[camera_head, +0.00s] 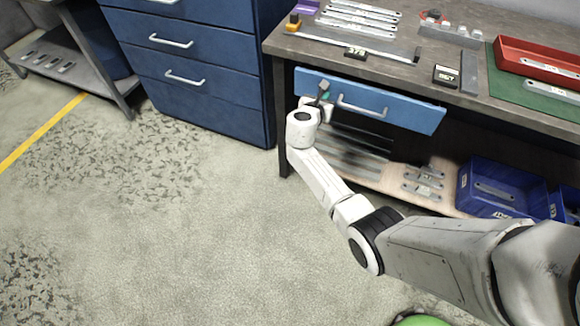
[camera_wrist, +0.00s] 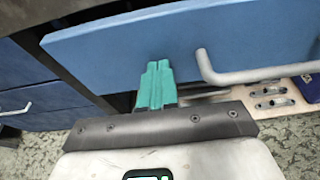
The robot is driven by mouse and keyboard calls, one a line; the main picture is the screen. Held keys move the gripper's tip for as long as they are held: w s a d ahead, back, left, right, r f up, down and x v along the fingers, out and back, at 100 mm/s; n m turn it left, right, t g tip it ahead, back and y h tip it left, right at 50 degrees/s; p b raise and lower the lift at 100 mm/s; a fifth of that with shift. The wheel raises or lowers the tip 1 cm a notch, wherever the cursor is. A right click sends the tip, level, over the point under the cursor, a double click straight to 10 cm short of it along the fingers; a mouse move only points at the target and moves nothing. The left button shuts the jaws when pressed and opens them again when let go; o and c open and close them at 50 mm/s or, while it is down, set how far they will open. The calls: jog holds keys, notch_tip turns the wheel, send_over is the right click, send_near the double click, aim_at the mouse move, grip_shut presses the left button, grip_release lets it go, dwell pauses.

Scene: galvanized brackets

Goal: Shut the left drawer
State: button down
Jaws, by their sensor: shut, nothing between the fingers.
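The left drawer (camera_head: 384,108) is a blue front with a silver bar handle (camera_head: 361,108), under the workbench top. It also fills the upper part of the wrist view (camera_wrist: 125,45), with its handle (camera_wrist: 245,74) at the right. Its front seems to stand out a little from the bench frame; how far I cannot tell. My gripper (camera_head: 324,89) is at the left part of the drawer front, left of the handle. In the wrist view its teal fingers (camera_wrist: 155,82) are together and empty, pointing at the front's lower part. Whether they touch it I cannot tell.
The workbench top (camera_head: 412,66) holds metal strips, a red tray (camera_head: 541,68) and a green mat (camera_head: 530,97). A lower shelf carries brackets and a blue bin (camera_head: 487,207). A dark blue drawer cabinet (camera_head: 200,75) stands left.

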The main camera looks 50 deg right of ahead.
jog(key=d, duration=0.2)
jog(key=w+d+b, duration=0.1)
jog(key=d, duration=0.1)
jog(key=shift+w, duration=0.2)
jog(key=shift+w+r, duration=0.1)
jog(key=shift+d+r, duration=0.15)
jog(key=shift+a, duration=0.3)
jog(key=f+p+v, duration=0.1)
jog(key=p+v, duration=0.1)
jog(key=v, duration=1.1)
jog(key=shift+s+a+f+p, duration=0.15)
jog(key=shift+s+a+p, duration=0.15)
jog(key=shift+a+p, duration=0.15)
jog(key=shift+a, duration=0.1)
